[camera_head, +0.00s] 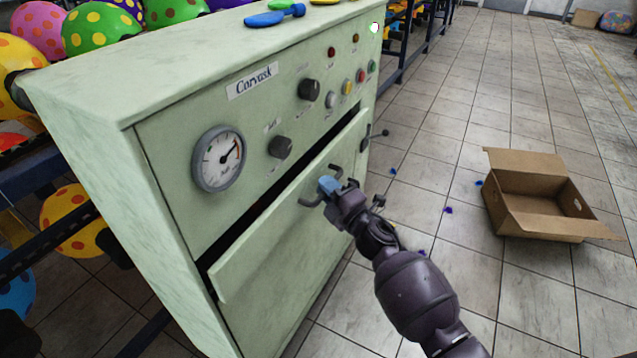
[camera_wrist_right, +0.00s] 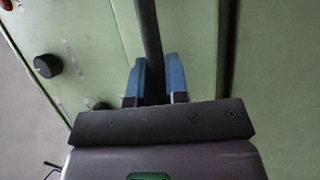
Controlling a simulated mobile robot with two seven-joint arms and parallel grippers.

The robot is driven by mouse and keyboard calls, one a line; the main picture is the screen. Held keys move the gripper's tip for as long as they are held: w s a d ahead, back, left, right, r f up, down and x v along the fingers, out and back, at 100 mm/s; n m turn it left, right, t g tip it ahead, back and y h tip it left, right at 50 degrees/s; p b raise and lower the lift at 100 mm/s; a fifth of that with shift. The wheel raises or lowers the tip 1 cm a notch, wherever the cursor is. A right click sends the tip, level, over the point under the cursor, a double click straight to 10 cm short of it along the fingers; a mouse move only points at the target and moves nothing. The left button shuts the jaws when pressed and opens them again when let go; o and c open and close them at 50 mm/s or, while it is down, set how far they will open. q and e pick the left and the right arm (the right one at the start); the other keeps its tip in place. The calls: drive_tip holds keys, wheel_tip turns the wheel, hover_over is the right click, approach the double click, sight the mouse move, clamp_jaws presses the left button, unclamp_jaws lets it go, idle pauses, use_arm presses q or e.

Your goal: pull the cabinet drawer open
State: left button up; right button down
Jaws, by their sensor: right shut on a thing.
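The pale green cabinet (camera_head: 110,200) stands at the left of the head view. Its drawer front (camera_head: 255,245) is tilted or pulled out a little, with a dark gap along its top edge. A dark bar handle (camera_head: 310,201) is on the drawer front. My right gripper (camera_head: 330,186) is at the handle, its blue fingers shut on it. In the right wrist view, the blue fingers (camera_wrist_right: 155,82) sit on both sides of the dark handle bar (camera_wrist_right: 150,35). The part of the handle between the fingers is hidden. My left gripper is not in view.
Knobs, buttons and a gauge (camera_head: 218,159) are on the cabinet's front above the drawer. A small lever (camera_head: 376,134) sticks out at its right edge. An open cardboard box (camera_head: 540,200) lies on the tiled floor at right. Floor between is mostly clear, with small blue bits.

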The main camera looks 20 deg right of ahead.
use_arm(q)
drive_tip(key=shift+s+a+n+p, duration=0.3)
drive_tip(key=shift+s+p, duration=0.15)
drive_tip(key=shift+p, duration=0.55)
use_arm(e)
drive_tip(key=s+d, duration=0.8)
drive_tip(key=s, duration=0.2)
drive_tip(key=shift+s, duration=0.2)
drive_tip(key=c, duration=1.4)
unclamp_jaws()
drive_tip(key=shift+s, duration=0.1)
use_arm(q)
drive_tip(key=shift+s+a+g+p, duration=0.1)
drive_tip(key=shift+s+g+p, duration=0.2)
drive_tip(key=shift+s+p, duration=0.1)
use_arm(e)
drive_tip(key=v, duration=1)
drive_tip(key=shift+s+d, duration=0.2)
drive_tip(key=shift+s, duration=0.1)
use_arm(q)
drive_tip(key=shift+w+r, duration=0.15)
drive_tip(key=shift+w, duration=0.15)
